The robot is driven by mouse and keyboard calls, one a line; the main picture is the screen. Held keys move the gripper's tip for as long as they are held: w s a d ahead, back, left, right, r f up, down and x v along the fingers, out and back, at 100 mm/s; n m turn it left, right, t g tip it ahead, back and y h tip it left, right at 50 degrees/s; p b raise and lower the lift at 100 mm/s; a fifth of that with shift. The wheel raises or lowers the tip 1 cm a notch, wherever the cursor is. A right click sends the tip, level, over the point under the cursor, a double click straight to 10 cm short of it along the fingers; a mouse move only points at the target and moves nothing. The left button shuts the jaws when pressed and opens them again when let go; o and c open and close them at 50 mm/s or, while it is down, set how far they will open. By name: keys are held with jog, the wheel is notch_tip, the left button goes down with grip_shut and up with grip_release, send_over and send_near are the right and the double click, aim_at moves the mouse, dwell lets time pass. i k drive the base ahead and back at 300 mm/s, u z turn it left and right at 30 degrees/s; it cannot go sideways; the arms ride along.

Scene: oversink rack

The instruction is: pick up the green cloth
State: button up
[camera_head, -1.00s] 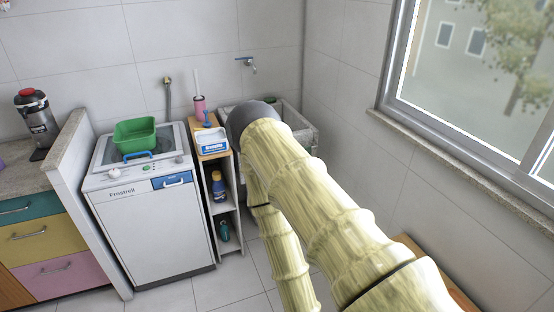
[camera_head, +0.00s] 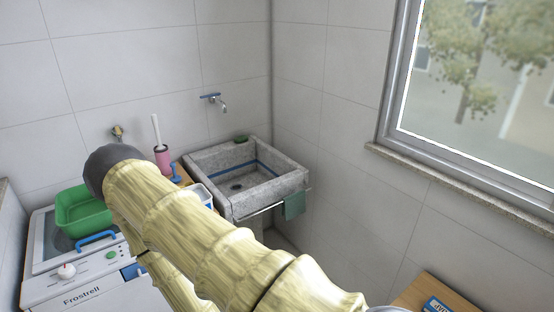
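A green cloth (camera_head: 294,205) hangs over a thin rail on the front of the grey stone sink (camera_head: 213,182), near the sink's right front corner. My arm, pale yellow and ribbed, crosses the lower left and middle of the head view. Its dark rounded joint is in front of the wall at the left of the sink. My gripper is not visible, so I cannot see what it holds. The cloth is clear of my arm in this view.
A white washing machine (camera_head: 84,289) with a green basin (camera_head: 84,209) stands at left. A pink brush holder (camera_head: 163,158) is beside the sink. A small green item (camera_head: 241,138) lies on its back rim. A wooden surface (camera_head: 421,286) is at lower right.

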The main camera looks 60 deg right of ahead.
aim_at(294, 204)
jog(key=z, duration=0.55)
jog(key=i, duration=0.95)
jog(key=z, duration=0.9)
